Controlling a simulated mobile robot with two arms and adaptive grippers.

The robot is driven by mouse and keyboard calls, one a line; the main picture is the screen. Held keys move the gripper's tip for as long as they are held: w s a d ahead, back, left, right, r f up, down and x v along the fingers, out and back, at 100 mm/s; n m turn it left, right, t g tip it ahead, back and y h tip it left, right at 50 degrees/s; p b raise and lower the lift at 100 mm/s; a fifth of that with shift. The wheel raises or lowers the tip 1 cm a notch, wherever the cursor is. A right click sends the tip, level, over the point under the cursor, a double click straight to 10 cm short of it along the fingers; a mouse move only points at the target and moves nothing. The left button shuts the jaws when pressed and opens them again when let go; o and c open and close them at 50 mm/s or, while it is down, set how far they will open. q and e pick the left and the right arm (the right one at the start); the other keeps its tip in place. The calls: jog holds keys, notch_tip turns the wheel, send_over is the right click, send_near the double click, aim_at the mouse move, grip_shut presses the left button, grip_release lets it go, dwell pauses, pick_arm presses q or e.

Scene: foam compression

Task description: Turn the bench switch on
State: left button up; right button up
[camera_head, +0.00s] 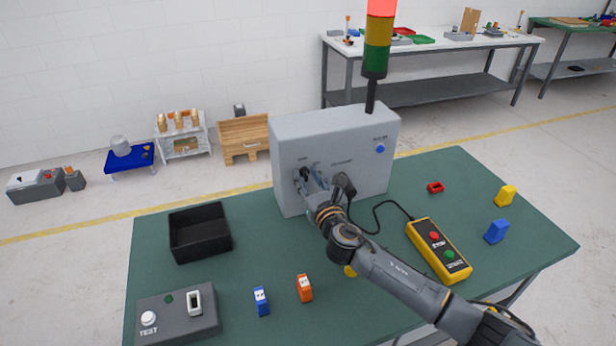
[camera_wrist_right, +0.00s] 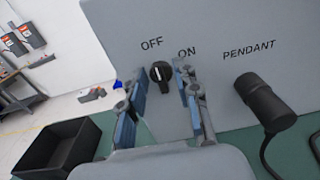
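The bench switch (camera_wrist_right: 161,74) is a black rotary knob on the front of the grey control box (camera_head: 330,130). In the right wrist view its white mark points up toward the OFF label, with ON to its right. My right gripper (camera_wrist_right: 160,92) is open, one finger on each side of the knob as seen there; I cannot tell whether they touch it. In the head view the right gripper (camera_head: 312,184) is at the box's lower front and the knob (camera_head: 304,174) is partly hidden. My left gripper is not in view.
A stack light (camera_head: 379,30) on the box shows red at its top. A pendant plug (camera_wrist_right: 265,102) sits right of the switch, its cable running to a yellow pendant (camera_head: 439,250). A black bin (camera_head: 200,232) and test box (camera_head: 180,312) stand left on the green table.

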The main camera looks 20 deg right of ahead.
jog(key=shift+s, duration=0.1)
grip_shut()
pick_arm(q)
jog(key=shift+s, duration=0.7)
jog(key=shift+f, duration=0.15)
pick_arm(e)
jog(key=shift+m, duration=0.3)
jog(key=m, duration=0.3)
jog(key=shift+d+m+b, duration=0.1)
jog(key=shift+m+b, duration=0.2)
jog(key=shift+b, duration=0.1)
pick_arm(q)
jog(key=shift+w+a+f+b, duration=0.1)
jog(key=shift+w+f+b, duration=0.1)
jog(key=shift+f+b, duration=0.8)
pick_arm(e)
jog(key=shift+d+f+m, duration=0.1)
jog(key=shift+f+m, duration=0.05)
jog(key=shift+m, duration=6.65)
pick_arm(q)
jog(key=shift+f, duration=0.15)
